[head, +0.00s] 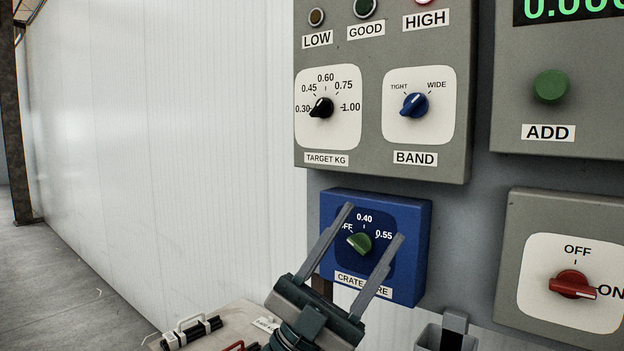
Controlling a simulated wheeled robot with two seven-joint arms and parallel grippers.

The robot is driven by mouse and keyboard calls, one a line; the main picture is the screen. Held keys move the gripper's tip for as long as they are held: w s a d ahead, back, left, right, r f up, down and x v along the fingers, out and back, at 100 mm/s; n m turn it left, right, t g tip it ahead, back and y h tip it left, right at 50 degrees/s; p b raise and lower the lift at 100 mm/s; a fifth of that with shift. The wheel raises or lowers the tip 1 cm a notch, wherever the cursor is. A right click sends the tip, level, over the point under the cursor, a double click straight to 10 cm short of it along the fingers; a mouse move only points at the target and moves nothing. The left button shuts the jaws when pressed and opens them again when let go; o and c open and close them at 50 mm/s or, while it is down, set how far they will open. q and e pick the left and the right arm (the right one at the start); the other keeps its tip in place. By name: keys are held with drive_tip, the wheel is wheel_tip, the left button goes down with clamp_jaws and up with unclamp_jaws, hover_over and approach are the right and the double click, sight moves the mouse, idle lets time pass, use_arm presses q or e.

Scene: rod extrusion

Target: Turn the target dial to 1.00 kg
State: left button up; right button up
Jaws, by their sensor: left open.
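The target dial (321,108) is a black knob on a white plate marked TARGET KG, on the upper grey panel. My left gripper (374,221) is open and empty, below the target dial. Its two fingers point up in front of the blue CRATE TARE box (420,210), on either side of the green knob (360,242) in the picture. I cannot tell whether they touch it. The left finger partly hides the OFF label. My right gripper is not in view.
The blue BAND knob (415,105) sits right of the target dial and points toward WIDE. A green ADD button (551,86) and a red knob (573,285) turned toward ON are farther right. A table (232,318) with small items is at the bottom.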

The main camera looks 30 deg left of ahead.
use_arm(q)
drive_tip(key=s+d+r+m+g+h, duration=0.3)
drive_tip(key=s+d+m+g, duration=0.2)
drive_tip(key=m+g, duration=0.65)
drive_tip(key=s+d+r+m+g+h, duration=0.3)
drive_tip(key=s+d+r+m+g, duration=0.15)
drive_tip(key=m+g, duration=0.65)
drive_tip(key=w+a+r+n+t+y, duration=0.3)
drive_tip(key=w+a+n+t+y, duration=0.15)
drive_tip(key=a+t+y, duration=0.5)
drive_tip(key=s+a+r+n+t+y, duration=0.1)
drive_tip(key=a+r+n+t+y, duration=0.2)
drive_tip(key=a+y, duration=0.3)
drive_tip(key=s+a+r+n+t+y, duration=0.2)
drive_tip(key=a+r+n+t+y, duration=0.2)
drive_tip(key=a, duration=0.5)
drive_tip(key=shift+a+r+n+t+y, duration=0.4)
drive_tip(key=shift+n+y, duration=0.2)
drive_tip(key=shift+y, duration=0.55)
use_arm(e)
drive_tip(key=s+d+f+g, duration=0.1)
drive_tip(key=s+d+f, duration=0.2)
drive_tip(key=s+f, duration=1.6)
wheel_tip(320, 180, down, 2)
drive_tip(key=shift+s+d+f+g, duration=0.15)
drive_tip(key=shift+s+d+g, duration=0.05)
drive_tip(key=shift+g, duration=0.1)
